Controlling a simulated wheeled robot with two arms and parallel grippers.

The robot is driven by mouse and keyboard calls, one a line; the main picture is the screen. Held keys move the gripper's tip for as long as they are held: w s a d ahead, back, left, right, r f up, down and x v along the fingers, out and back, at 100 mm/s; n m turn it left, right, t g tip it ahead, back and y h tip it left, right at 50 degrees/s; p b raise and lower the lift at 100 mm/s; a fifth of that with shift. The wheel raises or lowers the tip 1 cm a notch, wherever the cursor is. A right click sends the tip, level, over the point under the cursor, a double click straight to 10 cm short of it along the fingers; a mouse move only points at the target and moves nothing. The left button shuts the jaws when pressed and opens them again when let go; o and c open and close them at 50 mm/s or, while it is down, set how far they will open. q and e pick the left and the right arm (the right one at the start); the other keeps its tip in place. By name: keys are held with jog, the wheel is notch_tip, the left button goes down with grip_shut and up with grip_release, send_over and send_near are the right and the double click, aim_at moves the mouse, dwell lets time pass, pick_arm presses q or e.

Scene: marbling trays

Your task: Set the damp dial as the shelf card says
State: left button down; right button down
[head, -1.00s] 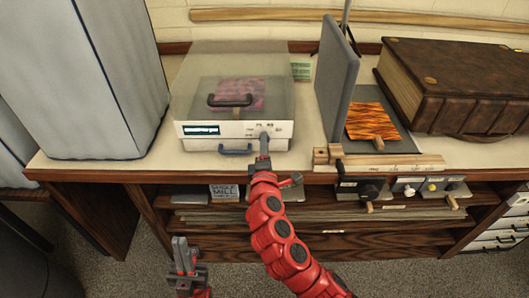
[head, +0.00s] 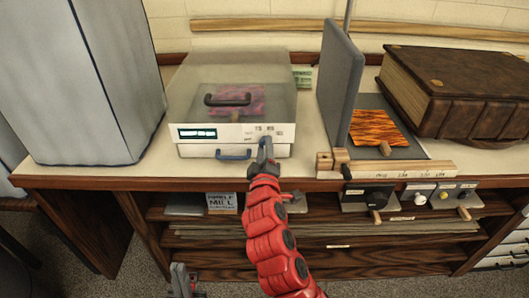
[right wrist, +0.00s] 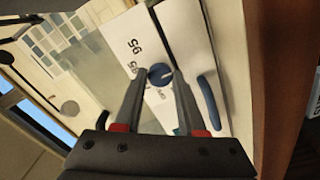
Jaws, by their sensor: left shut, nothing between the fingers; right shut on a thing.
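The damp dial (right wrist: 160,74) is a round dark blue knob with a pale pointer line, on the white front panel (head: 210,134) of a clear-lidded box. Small numbers are printed around it; most are too blurred to read. My right gripper (head: 265,146) is at the dial, its fingers shut on the knob's two sides in the right wrist view (right wrist: 158,82). A grey card (head: 222,201) with printed words stands on the shelf below the counter; I cannot read a setting on it. My left gripper (head: 182,277) is shut and empty, low at the picture's bottom edge.
A blue handle (head: 233,156) sits left of the dial on the box front. A grey upright panel (head: 340,80), an orange-patterned sheet (head: 378,128) and a big brown book (head: 465,92) stand to the right. A tall grey covered block (head: 85,80) is at left.

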dwell(0.4)
jog(key=c, duration=0.5)
grip_release()
jog(key=s+p, duration=0.7)
jog(key=s, duration=1)
jog(key=shift+s, duration=0.2)
jog(key=shift+a, duration=0.1)
